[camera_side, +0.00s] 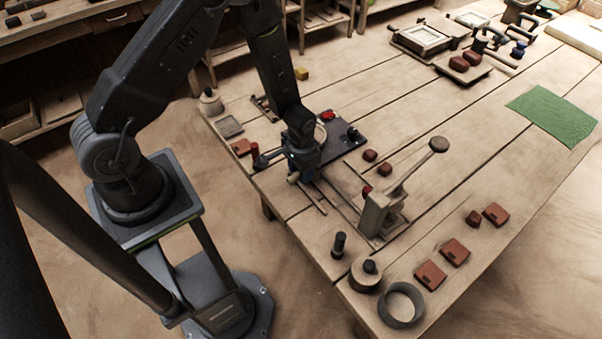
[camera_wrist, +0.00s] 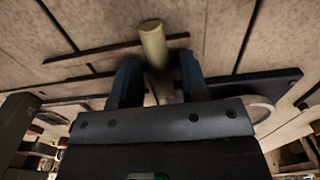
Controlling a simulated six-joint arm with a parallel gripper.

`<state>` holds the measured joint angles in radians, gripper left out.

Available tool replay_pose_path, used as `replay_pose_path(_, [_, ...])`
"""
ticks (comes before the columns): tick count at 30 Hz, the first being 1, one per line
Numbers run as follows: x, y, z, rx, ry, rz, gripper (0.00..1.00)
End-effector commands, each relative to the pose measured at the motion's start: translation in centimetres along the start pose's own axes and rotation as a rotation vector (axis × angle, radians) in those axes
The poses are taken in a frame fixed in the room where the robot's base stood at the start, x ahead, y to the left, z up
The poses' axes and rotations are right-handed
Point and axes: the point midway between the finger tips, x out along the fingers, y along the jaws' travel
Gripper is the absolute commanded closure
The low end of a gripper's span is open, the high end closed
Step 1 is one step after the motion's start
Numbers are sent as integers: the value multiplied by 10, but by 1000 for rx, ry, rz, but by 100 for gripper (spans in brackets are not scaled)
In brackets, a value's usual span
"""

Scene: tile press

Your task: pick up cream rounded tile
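My gripper (camera_side: 298,168) is low over the near-left part of the table, beside a dark plate (camera_side: 340,138). In the wrist view its two blue-grey fingers (camera_wrist: 160,72) stand apart. A cream, rod-like piece with a rounded end (camera_wrist: 154,42) lies between them and sticks out past their tips. It may be the cream rounded tile; its full shape is hidden by the fingers. In the side view a small tan end (camera_side: 293,178) shows under the gripper. I cannot tell whether the fingers press on the piece.
A lever press (camera_side: 378,213) stands right of my gripper. Red-brown blocks (camera_side: 430,275) lie near the right front edge, by a grey ring (camera_side: 401,305). A green mat (camera_side: 553,115) lies far right. The table's middle right is largely clear.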

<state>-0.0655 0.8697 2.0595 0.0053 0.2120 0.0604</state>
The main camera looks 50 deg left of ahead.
Motion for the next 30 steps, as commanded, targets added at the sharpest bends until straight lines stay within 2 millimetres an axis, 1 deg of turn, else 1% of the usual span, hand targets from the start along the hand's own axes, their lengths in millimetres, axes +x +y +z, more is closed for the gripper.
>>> replay_pose_path(1, [0, 0, 0, 0, 0, 0, 64])
replay_pose_path(2, [0, 0, 0, 0, 0, 0, 67])
replay_pose_path(12, [0, 0, 0, 0, 0, 0, 100])
replay_pose_path(23, [-3, 0, 0, 0, 1, 0, 100])
replay_pose_path(26, [-10, 0, 0, 0, 1, 0, 100])
replay_pose_path(30, [-28, 0, -1, 0, 4, 1, 100])
